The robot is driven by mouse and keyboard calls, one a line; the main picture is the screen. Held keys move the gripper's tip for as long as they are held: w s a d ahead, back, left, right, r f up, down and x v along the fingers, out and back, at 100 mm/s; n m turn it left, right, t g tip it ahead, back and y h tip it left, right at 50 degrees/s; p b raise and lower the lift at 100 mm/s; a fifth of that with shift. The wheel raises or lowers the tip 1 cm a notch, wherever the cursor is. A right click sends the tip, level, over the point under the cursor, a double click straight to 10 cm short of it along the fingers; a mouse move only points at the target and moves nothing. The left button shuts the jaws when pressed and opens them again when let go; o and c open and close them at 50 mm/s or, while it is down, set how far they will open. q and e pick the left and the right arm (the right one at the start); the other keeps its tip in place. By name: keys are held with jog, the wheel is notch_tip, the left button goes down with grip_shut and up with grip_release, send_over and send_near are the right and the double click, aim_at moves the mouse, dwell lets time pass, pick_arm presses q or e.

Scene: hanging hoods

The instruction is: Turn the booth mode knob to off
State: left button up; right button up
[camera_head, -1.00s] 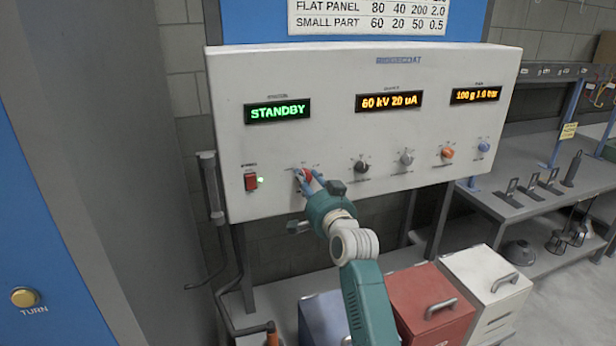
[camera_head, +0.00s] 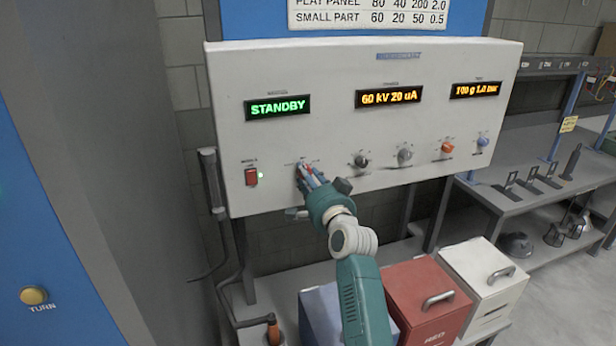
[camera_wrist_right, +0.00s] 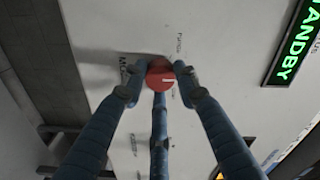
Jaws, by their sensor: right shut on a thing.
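The mode knob is red. In the right wrist view the knob (camera_wrist_right: 160,77) sits between my fingertips, its pale pointer mark toward the right of the picture. My right gripper (camera_head: 308,173) reaches up to the panel in the head view, and its blue fingers hide most of the knob there. In the wrist view the right gripper (camera_wrist_right: 158,75) is shut on the knob, with two fingers at its sides and a third below. The white control panel (camera_head: 330,130) shows a green STANDBY display (camera_head: 277,107). My left gripper is not in view.
A red box (camera_head: 425,300) and a white box (camera_head: 484,279) stand below. A rack table (camera_head: 515,200) is at the right.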

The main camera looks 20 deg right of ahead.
aim_at(301, 138)
jog(key=o, duration=1.2)
jog(key=shift+a+f, duration=0.2)
jog(key=shift+f, duration=0.25)
jog(key=shift+c, duration=0.2)
jog(key=shift+r, duration=0.2)
notch_tip(301, 138, up, 10)
jog(key=shift+a, duration=0.1)
